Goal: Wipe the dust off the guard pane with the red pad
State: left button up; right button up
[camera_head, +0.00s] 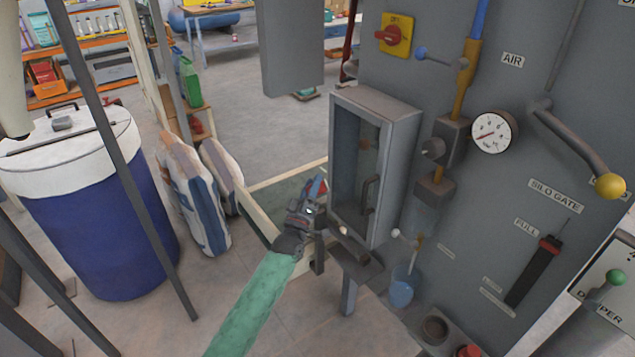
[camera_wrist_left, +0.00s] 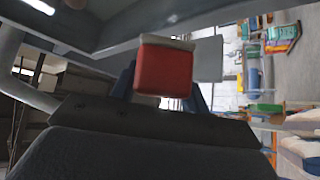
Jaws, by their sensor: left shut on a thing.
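My left gripper (camera_head: 310,200) is shut on the red pad (camera_head: 318,187), at the left side of the grey box on the machine panel. In the left wrist view the red pad (camera_wrist_left: 163,70) is a red block with a pale edge, held out beyond the dark gripper body. The guard pane (camera_head: 345,160) is the dark glass in the front of the grey box, with a dark handle (camera_head: 370,194) at its right. The pad is close to the pane's left edge; I cannot tell whether they touch. Dust on the pane is too faint to make out. My right gripper is not in view.
A small grey shelf (camera_head: 362,266) juts out below the box. The panel carries a pressure gauge (camera_head: 493,132), a yellow-knobbed lever (camera_head: 609,186) and a red switch (camera_head: 394,34). A blue drum (camera_head: 90,225) and filled sacks (camera_head: 195,195) stand at the left.

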pick_arm(q)
jog(key=shift+s+a, duration=0.45)
jog(key=shift+a, duration=0.1)
jog(key=shift+s+a, duration=0.45)
jog(key=shift+a, duration=0.2)
jog(key=shift+s+a, duration=0.4)
jog(key=shift+a, duration=0.2)
